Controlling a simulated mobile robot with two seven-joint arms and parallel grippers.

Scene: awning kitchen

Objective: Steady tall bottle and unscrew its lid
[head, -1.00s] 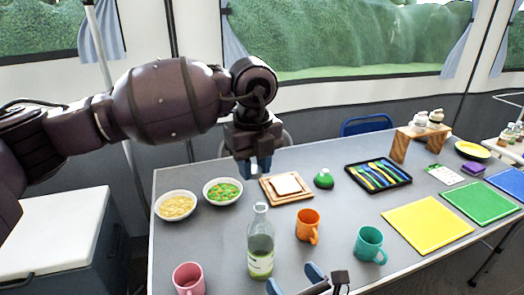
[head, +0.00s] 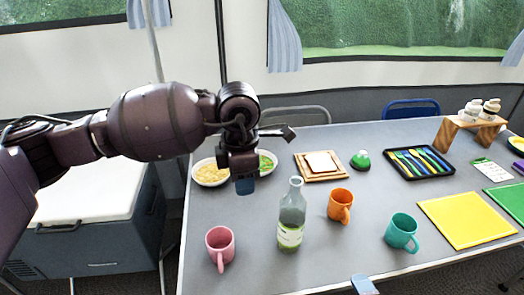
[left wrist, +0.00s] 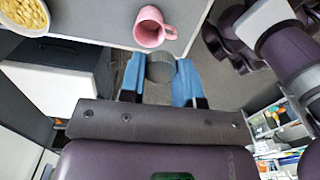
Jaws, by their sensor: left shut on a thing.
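The tall bottle (head: 291,222), clear with green contents and a pale label, stands upright on the grey table. No lid shows on its neck. My left gripper (head: 243,186) hangs to the left of the bottle, apart from it and in front of the bowls. In the left wrist view the blue fingers of my left gripper (left wrist: 160,75) are shut on a grey round lid (left wrist: 160,67). My right gripper (head: 365,285) shows only as a blue fingertip at the bottom edge, to the right of the bottle; the rest is out of frame.
A pink mug (head: 220,246), an orange mug (head: 340,204) and a teal mug (head: 402,232) stand around the bottle. Two bowls, one of pale food (head: 209,173), are behind my left gripper. A bread board (head: 319,166) and cutlery tray (head: 419,162) lie farther back.

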